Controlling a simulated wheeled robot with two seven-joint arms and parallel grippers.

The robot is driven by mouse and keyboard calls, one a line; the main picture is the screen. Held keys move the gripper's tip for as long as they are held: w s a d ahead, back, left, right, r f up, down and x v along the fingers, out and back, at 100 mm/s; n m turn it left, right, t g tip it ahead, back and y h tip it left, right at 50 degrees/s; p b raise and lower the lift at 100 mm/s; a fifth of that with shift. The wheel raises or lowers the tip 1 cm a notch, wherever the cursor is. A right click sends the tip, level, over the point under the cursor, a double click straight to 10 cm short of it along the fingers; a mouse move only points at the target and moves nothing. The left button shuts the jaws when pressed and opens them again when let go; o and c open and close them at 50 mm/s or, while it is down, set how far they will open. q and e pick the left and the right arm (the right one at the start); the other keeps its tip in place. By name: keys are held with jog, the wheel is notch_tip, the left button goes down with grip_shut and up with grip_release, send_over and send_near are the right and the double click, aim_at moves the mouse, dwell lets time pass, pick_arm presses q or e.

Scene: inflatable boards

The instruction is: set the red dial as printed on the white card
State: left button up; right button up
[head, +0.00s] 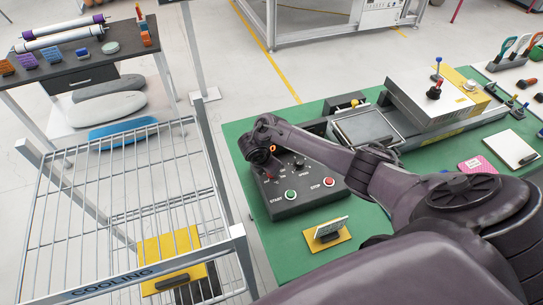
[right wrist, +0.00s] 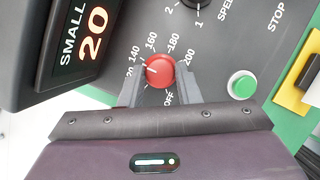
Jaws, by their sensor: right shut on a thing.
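The red dial (right wrist: 160,70) sits on the dark control panel (right wrist: 215,60), ringed by printed numbers up to 200 and an OFF mark. A short pale mark on the dial points left, roughly toward the 120–140 side. My right gripper (right wrist: 160,88) has a finger on either side of the dial and is shut on it. In the head view my right gripper (head: 262,152) is over the panel's far left part, and the arm hides part of the panel. My left gripper is out of view.
A green START button (head: 290,195) and a red STOP button (head: 328,182) are on the panel's near side. A dark display reading SMALL 20 (right wrist: 85,35) is close by the gripper. A wire cooling rack (head: 125,190) stands left of the green table (head: 290,248).

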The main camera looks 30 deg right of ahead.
jog(key=m+g, duration=0.1)
jog(key=m, duration=0.1)
jog(key=shift+w+a+m, duration=0.1)
jog(key=shift+m, duration=0.3)
jog(key=shift+w+m+g, duration=0.15)
jog(key=shift+m+g, duration=0.75)
jog(key=shift+m, duration=1.1)
jog(key=o, duration=1)
jog(key=shift+c, duration=0.2)
